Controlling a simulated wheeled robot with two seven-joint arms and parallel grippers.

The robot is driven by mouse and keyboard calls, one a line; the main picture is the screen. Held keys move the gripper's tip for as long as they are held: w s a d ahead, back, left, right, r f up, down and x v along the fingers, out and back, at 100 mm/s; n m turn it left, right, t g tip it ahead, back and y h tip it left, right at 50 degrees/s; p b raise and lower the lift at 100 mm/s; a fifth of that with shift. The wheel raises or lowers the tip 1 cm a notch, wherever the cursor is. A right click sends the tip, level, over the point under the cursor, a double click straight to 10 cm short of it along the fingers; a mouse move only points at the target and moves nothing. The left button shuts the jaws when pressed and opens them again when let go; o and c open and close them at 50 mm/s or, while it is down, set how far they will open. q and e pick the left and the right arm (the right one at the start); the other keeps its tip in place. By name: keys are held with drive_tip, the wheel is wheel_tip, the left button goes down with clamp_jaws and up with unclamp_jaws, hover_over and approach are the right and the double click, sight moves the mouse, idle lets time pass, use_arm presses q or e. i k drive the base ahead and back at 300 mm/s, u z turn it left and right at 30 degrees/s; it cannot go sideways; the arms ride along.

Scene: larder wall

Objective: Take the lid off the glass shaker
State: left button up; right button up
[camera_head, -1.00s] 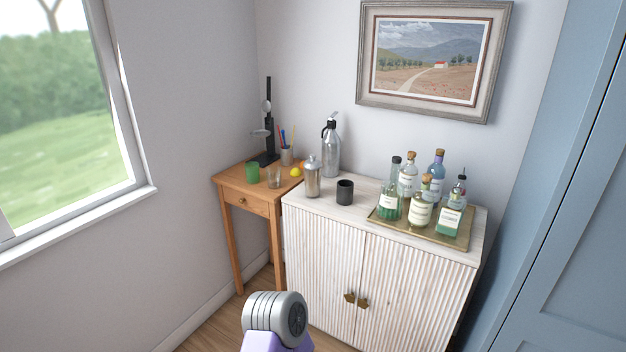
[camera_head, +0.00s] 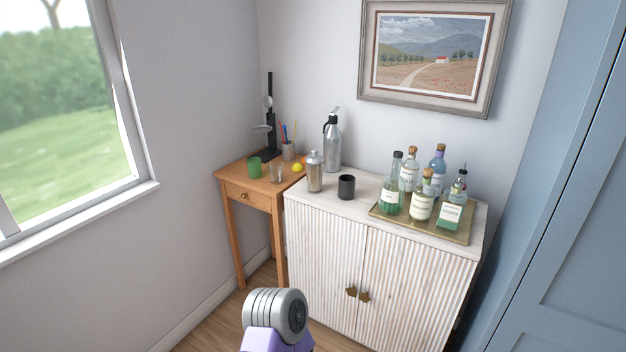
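A shaker (camera_head: 315,172) with a silvery lid on top stands upright near the left end of the white ribbed cabinet (camera_head: 337,250). Its lid looks closed. It looks metallic or smoky at this distance, so I cannot tell whether it is glass. A part of my own arm, grey and purple, shows at the bottom centre, well in front of and below the cabinet top. Neither of my grippers is in view.
Beside the shaker are a dark cup (camera_head: 346,187) and a tall siphon (camera_head: 332,143). A brass tray (camera_head: 453,236) holds several bottles at the right. A wooden side table (camera_head: 232,176) carries a green cup (camera_head: 254,167), a glass (camera_head: 277,173) and a lemon (camera_head: 297,168).

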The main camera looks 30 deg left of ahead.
sight(314, 172)
drive_tip(key=z, duration=0.1)
drive_tip(key=k, duration=0.4)
drive_tip(key=u, duration=1.55)
drive_tip(key=i, duration=2)
drive_tip(key=z, duration=0.6)
